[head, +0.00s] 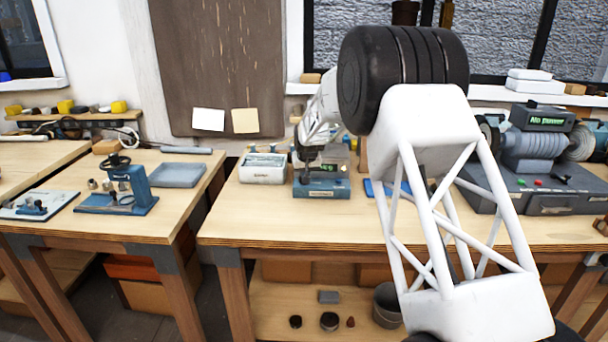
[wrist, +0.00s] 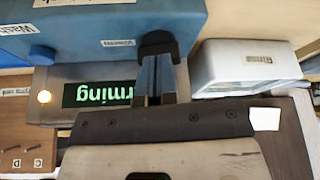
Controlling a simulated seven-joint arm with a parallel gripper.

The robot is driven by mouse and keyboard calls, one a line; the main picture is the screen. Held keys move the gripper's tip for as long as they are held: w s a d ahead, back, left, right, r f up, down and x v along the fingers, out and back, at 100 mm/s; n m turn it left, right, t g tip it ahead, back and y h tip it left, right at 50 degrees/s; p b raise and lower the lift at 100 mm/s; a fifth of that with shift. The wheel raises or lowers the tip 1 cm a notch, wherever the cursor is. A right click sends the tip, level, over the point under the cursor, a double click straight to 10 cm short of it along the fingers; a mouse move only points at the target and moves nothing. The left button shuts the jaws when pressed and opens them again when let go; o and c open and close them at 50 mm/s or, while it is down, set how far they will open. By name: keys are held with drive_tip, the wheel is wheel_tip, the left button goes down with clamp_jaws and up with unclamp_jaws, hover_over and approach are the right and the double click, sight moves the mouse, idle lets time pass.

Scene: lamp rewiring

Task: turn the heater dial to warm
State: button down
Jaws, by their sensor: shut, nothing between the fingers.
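The heater is a small blue box (head: 322,188) on the middle bench, and its blue body fills the upper left of the wrist view (wrist: 110,20). In the head view my gripper (head: 308,160) is above the box and partly hidden by my wrist. A green display (wrist: 100,94) shows "...rming", partly hidden.
A grey machine (head: 535,185) reading "No power" stands right. The bench front (head: 270,215) is clear.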

drive_tip(key=shift+s+d+f, duration=0.15)
drive_tip(key=shift+s+f, duration=0.1)
drive_tip(key=shift+f, duration=0.15)
drive_tip(key=shift+s, duration=0.15)
drive_tip(key=shift+s+d+r, duration=0.15)
drive_tip(key=shift+s+d, duration=0.05)
drive_tip(key=shift+s, duration=0.65)
drive_tip(key=shift+s+d+r, duration=0.15)
drive_tip(key=shift+s+d, duration=0.1)
drive_tip(key=shift+s, duration=0.6)
drive_tip(key=a+v, duration=0.1)
drive_tip(key=v, duration=0.9)
drive_tip(key=shift+d, duration=0.45)
drive_tip(key=c, duration=1.8)
unclamp_jaws()
drive_tip(key=shift+w+r, duration=0.1)
drive_tip(key=shift+w, duration=0.1)
drive_tip(key=shift+c, duration=0.2)
